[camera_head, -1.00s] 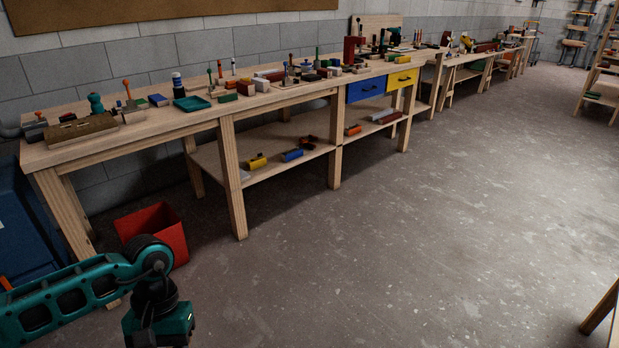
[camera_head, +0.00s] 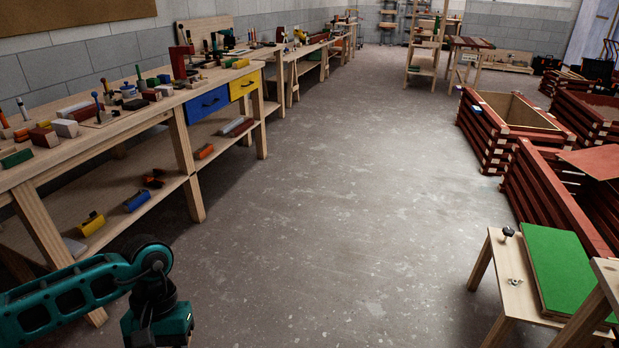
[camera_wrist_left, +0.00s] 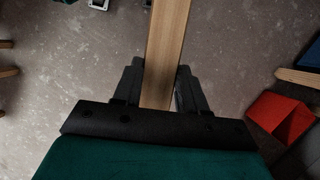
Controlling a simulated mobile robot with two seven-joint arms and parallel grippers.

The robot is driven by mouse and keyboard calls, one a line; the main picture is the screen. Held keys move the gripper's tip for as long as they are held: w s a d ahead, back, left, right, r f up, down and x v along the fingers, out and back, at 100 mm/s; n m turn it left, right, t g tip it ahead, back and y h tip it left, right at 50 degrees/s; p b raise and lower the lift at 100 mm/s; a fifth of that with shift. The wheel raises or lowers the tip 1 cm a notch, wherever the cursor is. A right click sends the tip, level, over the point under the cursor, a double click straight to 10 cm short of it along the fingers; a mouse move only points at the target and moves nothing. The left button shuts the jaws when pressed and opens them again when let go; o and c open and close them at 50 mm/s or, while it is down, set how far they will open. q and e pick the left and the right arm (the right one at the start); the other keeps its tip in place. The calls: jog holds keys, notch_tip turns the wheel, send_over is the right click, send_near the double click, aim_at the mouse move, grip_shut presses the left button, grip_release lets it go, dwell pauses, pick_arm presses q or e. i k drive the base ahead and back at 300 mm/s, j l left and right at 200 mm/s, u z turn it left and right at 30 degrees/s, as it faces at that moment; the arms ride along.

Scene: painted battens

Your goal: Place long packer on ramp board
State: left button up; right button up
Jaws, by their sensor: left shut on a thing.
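In the left wrist view a long plain wooden batten (camera_wrist_left: 167,45) is held between the two black fingers of my left gripper (camera_wrist_left: 160,92). It runs away from the gripper and out of the top of the picture. In the head view my left arm comes in at the lower left, and its gripper and the batten are below the picture. A green board (camera_head: 568,268) lies on a low wooden stand at the lower right of the head view; I cannot tell whether it is the ramp board. My right gripper is not in view.
A long workbench (camera_head: 60,160) with many small objects runs along the left wall. Stacked red battens (camera_head: 545,190) stand at the right. A low wooden stand (camera_head: 508,292) is at the lower right. The concrete floor between is clear. A red bin (camera_wrist_left: 280,118) shows in the left wrist view.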

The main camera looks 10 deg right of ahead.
aim_at(564, 266)
jog(key=i+z, duration=0.4)
jog(key=i+j+z, duration=0.1)
jog(key=i+z, duration=0.3)
jog(key=i, duration=0.2)
jog(key=i+j+z, duration=0.1)
jog(key=i+z, duration=0.25)
jog(key=z, duration=0.15)
jog(key=i+j+z, duration=0.2)
jog(key=z, duration=0.25)
jog(key=i+z, duration=0.2)
jog(key=z, duration=0.2)
jog(key=i+j+z, duration=0.2)
jog(key=z, duration=0.2)
jog(key=i+j+z, duration=0.15)
jog(key=z, duration=0.25)
jog(key=i+j+z, duration=0.1)
jog(key=j+z, duration=0.15)
jog(key=z, duration=0.15)
jog(key=i+j+z, duration=0.1)
jog(key=j+z, duration=0.3)
jog(key=i+j+z, duration=0.15)
jog(key=j+z, duration=0.2)
jog(key=i+j+z, duration=0.1)
jog(key=j+z, duration=0.25)
